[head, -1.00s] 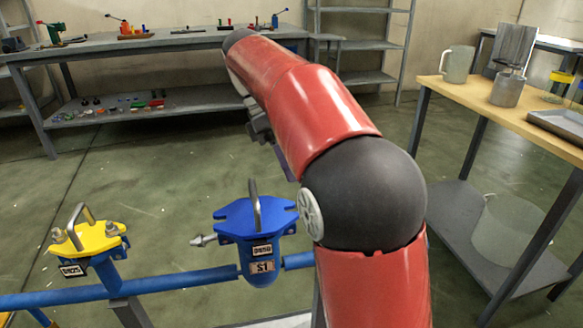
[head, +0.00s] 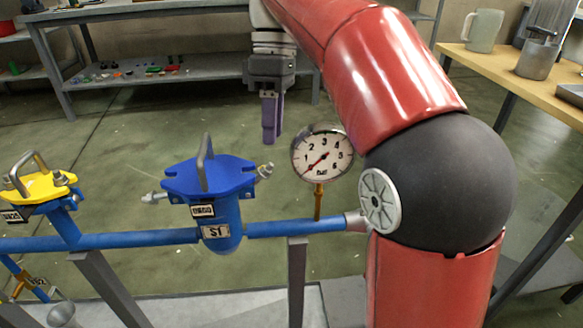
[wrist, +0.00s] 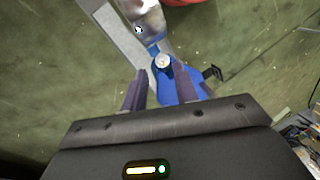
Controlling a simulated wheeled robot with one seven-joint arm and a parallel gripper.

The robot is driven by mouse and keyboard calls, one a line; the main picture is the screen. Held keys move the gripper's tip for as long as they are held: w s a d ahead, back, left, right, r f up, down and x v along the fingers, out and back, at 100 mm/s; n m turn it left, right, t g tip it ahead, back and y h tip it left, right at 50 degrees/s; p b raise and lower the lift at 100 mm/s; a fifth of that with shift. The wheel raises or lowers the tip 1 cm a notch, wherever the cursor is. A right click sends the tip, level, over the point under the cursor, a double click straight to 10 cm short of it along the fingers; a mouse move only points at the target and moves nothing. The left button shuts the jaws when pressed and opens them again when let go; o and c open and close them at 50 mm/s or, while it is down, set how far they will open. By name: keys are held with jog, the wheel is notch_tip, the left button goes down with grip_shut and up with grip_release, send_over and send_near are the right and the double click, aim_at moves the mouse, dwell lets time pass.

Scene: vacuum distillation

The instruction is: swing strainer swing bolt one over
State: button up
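The blue strainer S1 (head: 220,231) sits in the blue pipe, its lid (head: 190,179) on top with a grey handle (head: 205,160). One swing bolt (head: 264,172) leans outward at the lid's right side; another (head: 153,197) points outward at its left. I cannot tell which is bolt one. My gripper (head: 270,138) points down above and to the right of the lid. In the wrist view its purple fingers (wrist: 162,73) are apart, with a round pale bolt end (wrist: 163,62) beyond them, near the blue lid (wrist: 178,84). No contact is visible.
A pressure gauge (head: 322,155) stands on the pipe right of the strainer, close to my arm. A yellow-lidded strainer (head: 40,186) is at the left. A wooden table (head: 520,82) with vessels is at the right; a grey shelf bench (head: 170,82) is behind.

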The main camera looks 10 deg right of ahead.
aim_at(270, 166)
jog(key=b+x, duration=0.2)
jog(key=x, duration=0.5)
jog(key=shift+a+f, duration=0.15)
